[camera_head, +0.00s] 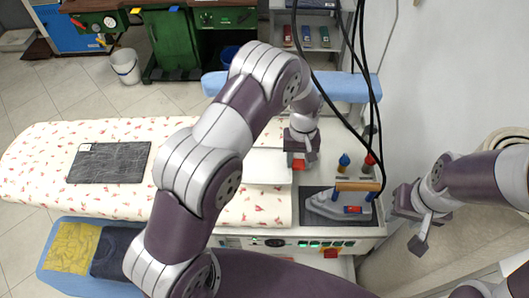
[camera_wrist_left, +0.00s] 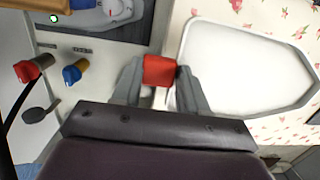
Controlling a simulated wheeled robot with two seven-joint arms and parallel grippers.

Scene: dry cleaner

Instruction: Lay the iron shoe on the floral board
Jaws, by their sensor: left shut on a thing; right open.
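The iron shoe (camera_head: 266,166) is a white pointed plate with a red tab. It is over the right end of the floral board (camera_head: 45,158), partly hidden behind my left arm. My left gripper (camera_head: 299,160) is shut on the red tab. In the left wrist view the tab (camera_wrist_left: 158,70) sits between the fingertips, and the white shoe (camera_wrist_left: 245,65) extends right over the floral cloth (camera_wrist_left: 290,12). I cannot tell whether the shoe touches the board. My right gripper (camera_head: 408,226) is open and empty at the right, away from the board.
An iron (camera_head: 340,207) with a wooden handle stands on a dark rest right of the board. Blue and red knobs (camera_head: 344,161) and hanging black cables (camera_head: 368,70) are close to my left gripper. A dark grey cloth (camera_head: 110,163) lies on the board's left part.

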